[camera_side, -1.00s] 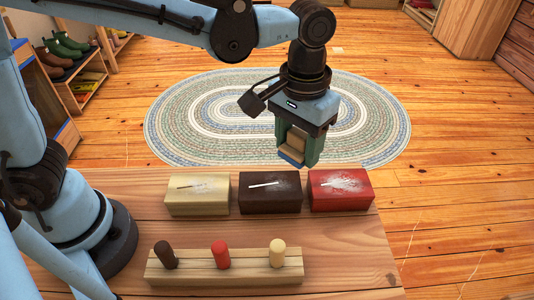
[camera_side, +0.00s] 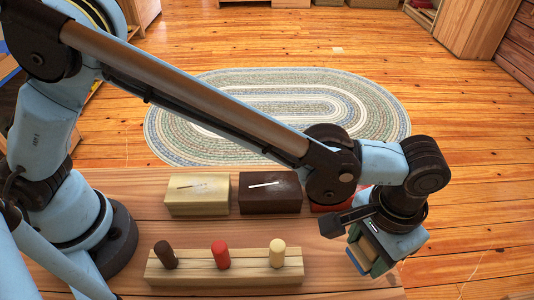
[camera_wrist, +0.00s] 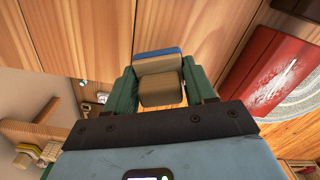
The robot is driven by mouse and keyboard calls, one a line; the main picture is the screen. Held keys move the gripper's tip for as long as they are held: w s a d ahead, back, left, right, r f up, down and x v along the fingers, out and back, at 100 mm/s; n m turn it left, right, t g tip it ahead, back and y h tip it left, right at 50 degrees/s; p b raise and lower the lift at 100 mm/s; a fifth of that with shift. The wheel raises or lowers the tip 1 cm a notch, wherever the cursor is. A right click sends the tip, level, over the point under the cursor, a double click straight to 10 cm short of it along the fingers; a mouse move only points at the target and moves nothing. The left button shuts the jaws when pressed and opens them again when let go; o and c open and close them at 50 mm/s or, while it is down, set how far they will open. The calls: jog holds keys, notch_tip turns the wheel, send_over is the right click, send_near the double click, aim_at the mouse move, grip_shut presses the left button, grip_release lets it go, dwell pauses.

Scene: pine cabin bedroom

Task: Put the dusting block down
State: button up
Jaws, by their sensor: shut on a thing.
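My gripper (camera_side: 368,256) is at the right edge of the wooden table, its green fingers tilted in the side view. It is shut on the dusting block, a tan and brown block with a blue band. In the wrist view the block (camera_wrist: 160,80) sits between both green fingers, with bare table planks beyond it. In the side view the block (camera_side: 363,254) is partly hidden by my gripper. I cannot tell whether it touches the table.
A cream box (camera_side: 197,200) and a dark brown box (camera_side: 270,200) bear white marks. The red box (camera_wrist: 275,72) is mostly behind my arm in the side view. A wooden rack (camera_side: 225,272) holds brown, red and cream pegs. The table's front right is bare.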

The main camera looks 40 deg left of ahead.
aim_at(361, 262)
jog(key=shift+f, duration=1.95)
jog(key=shift+f, duration=0.4)
